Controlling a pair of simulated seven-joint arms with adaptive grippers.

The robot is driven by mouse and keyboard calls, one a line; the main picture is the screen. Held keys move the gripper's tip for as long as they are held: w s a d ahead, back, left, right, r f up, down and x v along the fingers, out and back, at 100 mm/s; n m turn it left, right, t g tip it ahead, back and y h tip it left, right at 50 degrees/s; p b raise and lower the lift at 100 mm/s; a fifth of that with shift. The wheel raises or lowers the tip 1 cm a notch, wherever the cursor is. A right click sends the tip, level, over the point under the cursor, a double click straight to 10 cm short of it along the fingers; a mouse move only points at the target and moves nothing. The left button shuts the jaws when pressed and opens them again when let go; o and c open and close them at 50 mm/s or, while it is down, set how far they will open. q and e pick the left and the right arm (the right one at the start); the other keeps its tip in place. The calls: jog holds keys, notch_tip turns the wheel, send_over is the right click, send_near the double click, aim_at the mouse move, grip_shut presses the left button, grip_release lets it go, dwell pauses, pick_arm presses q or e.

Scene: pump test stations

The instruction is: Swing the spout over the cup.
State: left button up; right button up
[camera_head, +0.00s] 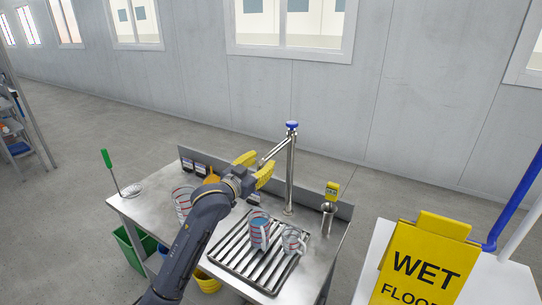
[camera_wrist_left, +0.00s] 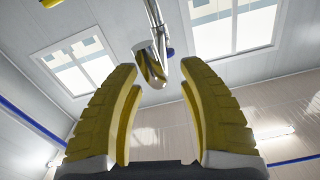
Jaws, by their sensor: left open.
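The spout (camera_head: 273,150) reaches left and down from the upright steel post (camera_head: 290,175) with a blue knob on top. My left gripper (camera_head: 264,160) is open, its yellow fingers near the spout. In the left wrist view the spout's end (camera_wrist_left: 150,66) shows between the tips of the open gripper (camera_wrist_left: 159,72), and I cannot tell whether it touches them. A cup (camera_head: 260,233) with red and blue markings and a clear cup with a handle (camera_head: 292,242) stand on the slatted drain grate (camera_head: 228,252). Another marked cup (camera_head: 181,196) stands left, partly hidden by my arm.
The steel table (camera_head: 145,206) has a raised back edge. A yellow-headed device (camera_head: 332,190) stands in a metal holder at the right. A green-handled tool (camera_head: 106,158) stands at the left. A yellow wet floor sign (camera_head: 428,262) is at the front right.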

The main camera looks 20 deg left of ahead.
aim_at(271, 155)
pick_arm(q)
jog(key=shift+w+d, duration=0.2)
jog(key=shift+w, duration=0.8)
jog(key=shift+w+d, duration=0.2)
jog(key=shift+w, duration=0.85)
jog(key=shift+w+d, duration=0.2)
jog(key=shift+w, duration=0.8)
grip_shut()
jog(key=shift+f, duration=0.1)
